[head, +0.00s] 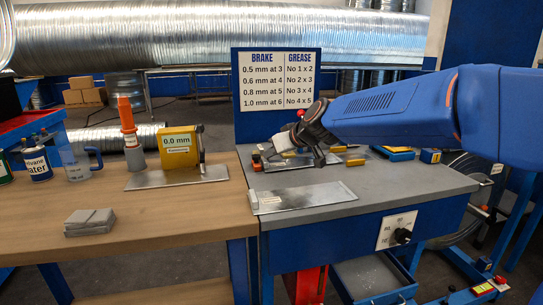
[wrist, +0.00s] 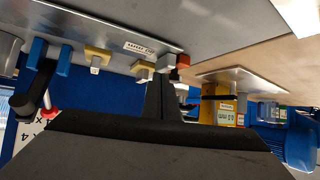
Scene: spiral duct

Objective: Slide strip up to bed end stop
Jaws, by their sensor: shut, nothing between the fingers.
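Contact is unclear.
A brake and grease chart (head: 277,85) stands behind the bench. Blue and yellow items (head: 398,153) lie at the back right. The wooden table on the left holds a yellow gauge (head: 177,145) on a metal plate, an orange-tipped bottle (head: 127,122) and grey plates (head: 89,222).

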